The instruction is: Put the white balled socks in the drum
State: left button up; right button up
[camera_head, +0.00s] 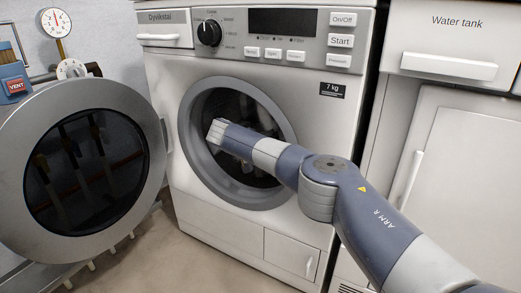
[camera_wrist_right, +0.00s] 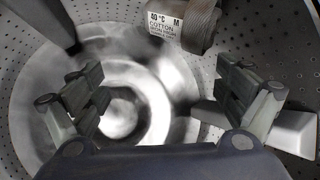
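The washing machine's drum (camera_wrist_right: 120,55) fills the right wrist view, with a perforated metal wall and a shiny round back. My right arm reaches through the round door opening (camera_head: 188,135), so its gripper is hidden in the head view. In the right wrist view my right gripper (camera_wrist_right: 163,88) is inside the drum, its fingers spread wide with nothing between them. A grey-brown rolled fabric item (camera_wrist_right: 190,22) with a white care label lies beyond the fingers at the top. No clearly white balled socks show. My left gripper is out of view.
The round machine door (camera_head: 20,190) stands open at the left. Pale drum paddles (camera_wrist_right: 296,132) stick out from the drum wall. A gauge and valve (camera_head: 72,68) stand at far left, and a water tank cabinet (camera_head: 450,65) at right.

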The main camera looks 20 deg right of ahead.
dwell(0.3)
jog(key=v, duration=1.2)
